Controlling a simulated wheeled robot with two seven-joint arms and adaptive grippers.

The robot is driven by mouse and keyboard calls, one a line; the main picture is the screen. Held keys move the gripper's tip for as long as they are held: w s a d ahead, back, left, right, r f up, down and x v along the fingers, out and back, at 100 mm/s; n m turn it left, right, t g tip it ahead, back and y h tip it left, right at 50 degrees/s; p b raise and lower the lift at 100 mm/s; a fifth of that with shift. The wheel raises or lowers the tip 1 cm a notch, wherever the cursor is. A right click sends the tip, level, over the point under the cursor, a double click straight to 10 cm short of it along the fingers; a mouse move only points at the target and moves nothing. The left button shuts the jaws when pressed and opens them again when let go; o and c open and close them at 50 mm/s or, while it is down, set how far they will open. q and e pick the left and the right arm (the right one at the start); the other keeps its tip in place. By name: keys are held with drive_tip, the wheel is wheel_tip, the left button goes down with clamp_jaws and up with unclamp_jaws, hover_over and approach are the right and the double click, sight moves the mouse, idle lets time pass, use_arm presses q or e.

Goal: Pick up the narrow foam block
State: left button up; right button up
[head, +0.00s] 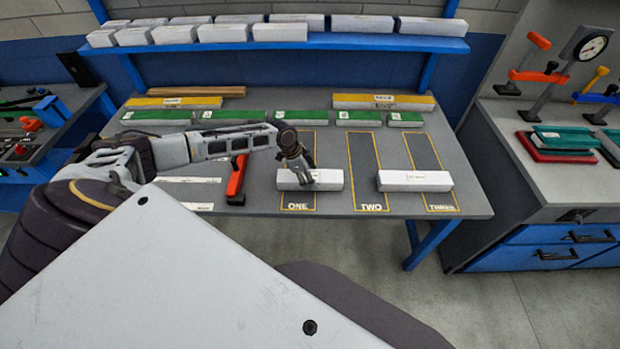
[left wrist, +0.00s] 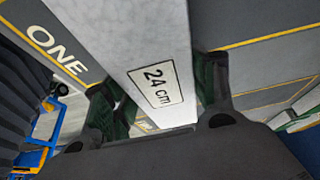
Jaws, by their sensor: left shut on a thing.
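A long white foam block (head: 328,180) lies across the outlined strip marked ONE, near the table's front. In the left wrist view the foam block (left wrist: 165,40) carries a label reading "24 cm". My left gripper (head: 301,177) is shut on this block from above, left of its middle. In the left wrist view the fingers of the gripper (left wrist: 158,98) stand on both sides of the block. I cannot tell whether the block touches the table. A second white foam block (head: 415,181) lies across the strip marked THREE. My right gripper is not in view.
Strip TWO (head: 366,170) is bare between the blocks. An orange-red and black tool (head: 237,180) lies to the left. Green (head: 358,117) and yellow (head: 383,102) pieces line the table's back. White blocks fill the shelf (head: 340,42) above. A gauge bench (head: 560,172) stands at right.

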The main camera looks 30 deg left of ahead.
use_arm(q)
drive_tip(key=shift+r+b, duration=0.35)
drive_tip(key=shift+r, duration=4.6)
drive_tip(key=shift+d, duration=0.1)
